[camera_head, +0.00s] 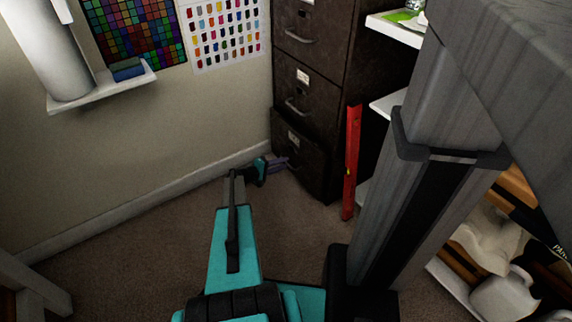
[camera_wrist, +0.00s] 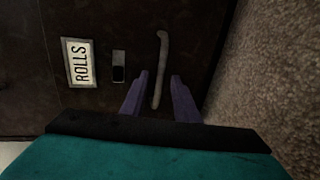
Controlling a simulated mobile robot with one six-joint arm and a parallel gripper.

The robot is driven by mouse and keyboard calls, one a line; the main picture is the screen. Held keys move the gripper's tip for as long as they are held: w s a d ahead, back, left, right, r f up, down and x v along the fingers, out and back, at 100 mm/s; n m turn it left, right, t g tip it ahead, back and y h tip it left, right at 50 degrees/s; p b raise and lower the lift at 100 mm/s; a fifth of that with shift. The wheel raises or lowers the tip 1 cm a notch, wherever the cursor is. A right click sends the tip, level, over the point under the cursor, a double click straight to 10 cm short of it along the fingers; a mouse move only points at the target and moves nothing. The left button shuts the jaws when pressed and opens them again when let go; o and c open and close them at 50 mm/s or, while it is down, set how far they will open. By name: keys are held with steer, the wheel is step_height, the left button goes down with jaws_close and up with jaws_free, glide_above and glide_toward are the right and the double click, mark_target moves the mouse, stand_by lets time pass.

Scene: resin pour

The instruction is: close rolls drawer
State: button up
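The rolls drawer (camera_head: 307,160) is the bottom drawer of a dark brown filing cabinet. Its front appears to stick out a little past the drawers above; how far is hard to tell. In the wrist view, the drawer front (camera_wrist: 95,35) fills much of the picture, with a white "ROLLS" label (camera_wrist: 80,63) and a grey bar handle (camera_wrist: 161,55). My gripper (camera_head: 279,163) is low at the drawer front. In the wrist view, the purple fingers of my gripper (camera_wrist: 160,80) are apart, one on each side of the handle's lower end. Contact with the handle cannot be told.
The cabinet's upper drawers (camera_head: 310,75) look shut. A red level (camera_head: 352,160) leans upright just right of the cabinet, beside white shelves (camera_head: 398,32). A wall with a baseboard (camera_head: 150,196) runs along the left. The carpet (camera_head: 120,265) left of my arm is clear.

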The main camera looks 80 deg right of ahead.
steer(key=shift+x, duration=1.25)
jaws_close()
